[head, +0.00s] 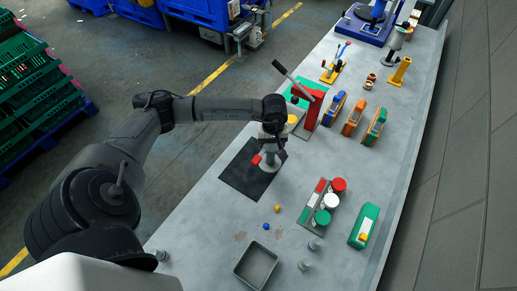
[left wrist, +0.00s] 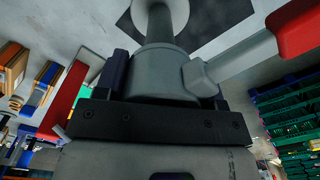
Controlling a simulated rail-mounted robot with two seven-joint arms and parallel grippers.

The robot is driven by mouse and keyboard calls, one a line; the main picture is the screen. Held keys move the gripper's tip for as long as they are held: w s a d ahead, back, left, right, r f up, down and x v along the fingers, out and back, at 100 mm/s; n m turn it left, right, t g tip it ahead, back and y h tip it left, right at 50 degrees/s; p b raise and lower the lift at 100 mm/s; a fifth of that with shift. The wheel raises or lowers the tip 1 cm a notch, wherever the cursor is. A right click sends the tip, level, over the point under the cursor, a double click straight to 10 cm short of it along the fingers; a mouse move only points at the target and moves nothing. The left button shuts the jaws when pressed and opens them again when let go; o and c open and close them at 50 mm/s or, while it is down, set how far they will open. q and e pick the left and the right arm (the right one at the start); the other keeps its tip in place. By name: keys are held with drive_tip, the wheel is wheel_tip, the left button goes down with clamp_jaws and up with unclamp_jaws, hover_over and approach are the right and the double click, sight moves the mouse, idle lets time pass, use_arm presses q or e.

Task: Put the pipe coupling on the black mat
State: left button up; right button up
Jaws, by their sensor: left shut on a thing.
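The black mat (head: 240,179) lies flat on the grey table, and part of it shows in the left wrist view (left wrist: 222,18). My left gripper (head: 273,142) is over the mat's upper right part and is shut on the grey pipe coupling (head: 268,161). In the left wrist view the coupling (left wrist: 168,72) is a grey upright body with a narrower stem, a round flange and a side arm with a red end. The flange lies over the mat; I cannot tell whether it touches. The gripper's fingers partly hide the coupling. My right gripper is not in view.
A red stand (head: 310,104) with a lever is close behind my gripper. A tray with red, white and green round pieces (head: 324,201), a green block (head: 363,226) and an open grey bin (head: 256,265) stand nearer. Small yellow and blue balls lie below the mat.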

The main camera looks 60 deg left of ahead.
use_arm(q)
drive_tip(key=s+a+f+b, duration=0.1)
drive_tip(key=a+f+b, duration=0.2)
drive_tip(key=a+f, duration=0.4)
drive_tip(key=shift+s+a+f, duration=0.2)
drive_tip(key=shift+f, duration=0.45)
drive_tip(key=shift+f+b, duration=0.15)
drive_tip(key=shift+b, duration=0.25)
drive_tip(key=o, duration=1.5)
drive_tip(key=shift+o, duration=0.2)
